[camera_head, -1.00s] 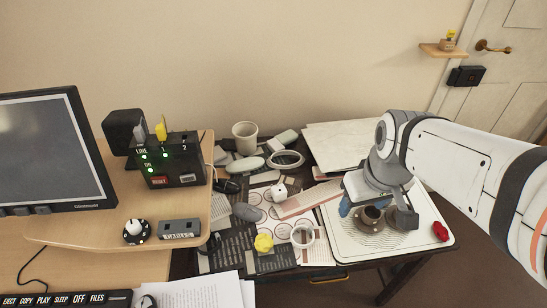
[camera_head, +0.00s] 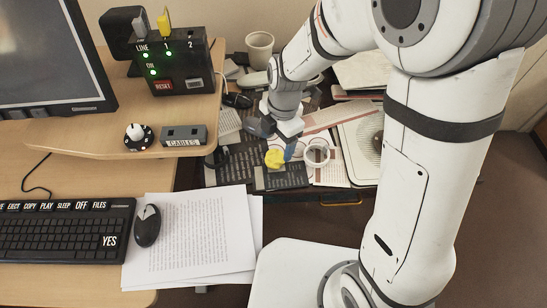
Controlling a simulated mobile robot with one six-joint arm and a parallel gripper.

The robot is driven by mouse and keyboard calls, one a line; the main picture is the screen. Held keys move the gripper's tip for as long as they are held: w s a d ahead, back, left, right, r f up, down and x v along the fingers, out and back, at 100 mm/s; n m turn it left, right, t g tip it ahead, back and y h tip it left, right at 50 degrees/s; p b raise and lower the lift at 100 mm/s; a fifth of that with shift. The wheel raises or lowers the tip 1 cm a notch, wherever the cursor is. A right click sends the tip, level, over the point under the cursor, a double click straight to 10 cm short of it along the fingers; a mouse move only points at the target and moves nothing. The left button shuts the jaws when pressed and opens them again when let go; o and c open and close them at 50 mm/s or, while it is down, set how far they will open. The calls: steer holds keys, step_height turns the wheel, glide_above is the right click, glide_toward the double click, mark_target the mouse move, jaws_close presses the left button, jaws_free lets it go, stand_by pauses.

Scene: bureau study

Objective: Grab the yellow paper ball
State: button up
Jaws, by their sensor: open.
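The yellow paper ball (camera_head: 274,158) is a small crumpled lump on dark printed papers on the low side table. My gripper (camera_head: 281,145) is over the same spot, pointing down, with its fingers close around or just above the ball. One finger shows blue at the ball's right side. The jaws are open. I cannot tell whether a finger touches the ball.
A white cup (camera_head: 317,153) stands close right of the ball. A white bin-like cup (camera_head: 259,46) is at the back. A black control box (camera_head: 174,66) stands on the wooden desk, left. A keyboard (camera_head: 64,230), mouse (camera_head: 146,226) and paper sheets (camera_head: 190,240) lie in front.

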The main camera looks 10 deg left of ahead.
mark_target(276, 153)
steer(key=f, duration=0.6)
steer(key=shift+s+a+b, duration=0.1)
steer(key=shift+s+b, duration=0.2)
steer(key=shift+s, duration=0.1)
steer(key=shift+c, duration=0.4)
steer(key=c, duration=1)
steer(key=shift+o, duration=0.2)
